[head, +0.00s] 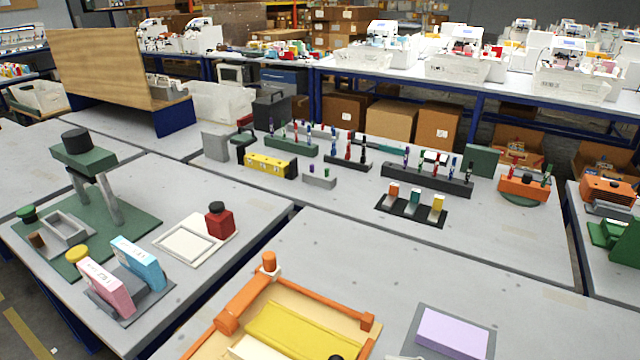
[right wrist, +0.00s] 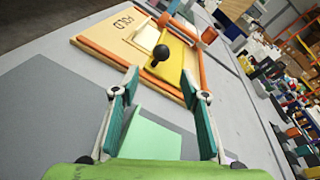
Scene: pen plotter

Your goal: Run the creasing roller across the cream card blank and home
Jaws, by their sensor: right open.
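The orange-railed creasing station (head: 232,312) stands at the bottom of the head view, with a yellow plate (head: 305,333) and an upright orange knob (head: 269,262). A cream piece, apparently the card blank (head: 255,348), lies in front of the plate and is cut off by the frame edge. In the right wrist view the station's board, marked FOLD, carries the cream piece (right wrist: 148,40), the yellow plate (right wrist: 179,57) and a black ball knob (right wrist: 160,53). I cannot tell which part is the roller. My right gripper (right wrist: 159,78) is open and empty, short of the black knob. My left gripper is not in view.
A lilac card (head: 452,333) lies on a grey mat right of the station. A green card (right wrist: 150,137) lies below my right fingers. A green press (head: 85,155) and pink and blue boxes stand on the left table. Pen racks (head: 425,181) line the table behind.

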